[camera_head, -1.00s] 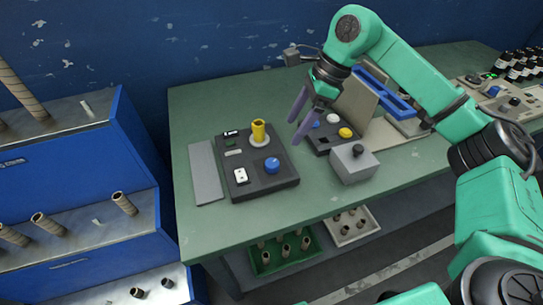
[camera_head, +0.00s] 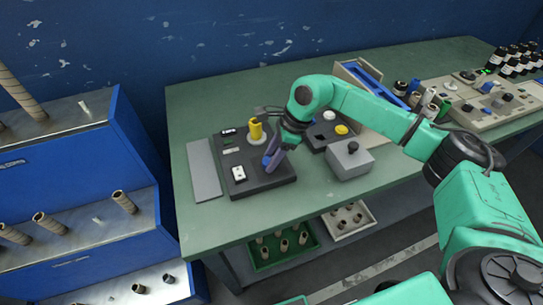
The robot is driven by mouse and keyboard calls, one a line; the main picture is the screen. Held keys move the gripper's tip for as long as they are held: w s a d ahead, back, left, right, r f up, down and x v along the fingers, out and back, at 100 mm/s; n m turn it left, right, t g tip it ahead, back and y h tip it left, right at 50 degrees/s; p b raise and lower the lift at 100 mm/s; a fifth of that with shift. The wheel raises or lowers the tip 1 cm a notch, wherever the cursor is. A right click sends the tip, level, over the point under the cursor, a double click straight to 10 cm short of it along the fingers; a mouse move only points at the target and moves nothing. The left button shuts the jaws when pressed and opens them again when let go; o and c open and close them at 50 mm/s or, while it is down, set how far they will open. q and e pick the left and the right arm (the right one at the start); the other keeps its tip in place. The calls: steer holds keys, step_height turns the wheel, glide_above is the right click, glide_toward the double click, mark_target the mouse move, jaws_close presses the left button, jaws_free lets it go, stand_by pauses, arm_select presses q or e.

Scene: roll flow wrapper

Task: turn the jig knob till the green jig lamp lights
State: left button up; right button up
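The jig is a dark panel (camera_head: 258,184) on the green bench. It carries a yellow cylinder (camera_head: 256,130), a white switch plate (camera_head: 239,173) and a blue knob (camera_head: 266,161). My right gripper (camera_head: 271,163) points down at the blue knob, its purple fingers covering most of it. Whether the fingers are closed on the knob is hidden by the angle. Small marks (camera_head: 231,150) sit at the panel's upper left, too small to tell whether a lamp is lit. My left gripper is out of view.
A grey box with a black knob (camera_head: 350,160) stands just right of the jig. Behind it is a second dark panel with a yellow button (camera_head: 342,130). A grey plate (camera_head: 204,170) lies left of the jig. The bench front is clear.

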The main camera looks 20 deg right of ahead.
jaws_close()
steer(key=shift+m, duration=0.4)
steer(key=m+t+b, duration=0.1)
steer(key=m, duration=0.1)
steer(key=m+b, duration=0.1)
steer(key=m, duration=0.1)
steer(key=shift+m+t+h+b, duration=0.3)
steer(key=shift+t+h, duration=0.1)
steer(key=shift+s+a+m+t+h+b, duration=0.1)
steer(key=shift+m+t+h+b, duration=0.4)
steer(key=shift+m, duration=0.7)
steer(key=shift+r, duration=0.1)
steer(key=o, duration=1.1)
jaws_free()
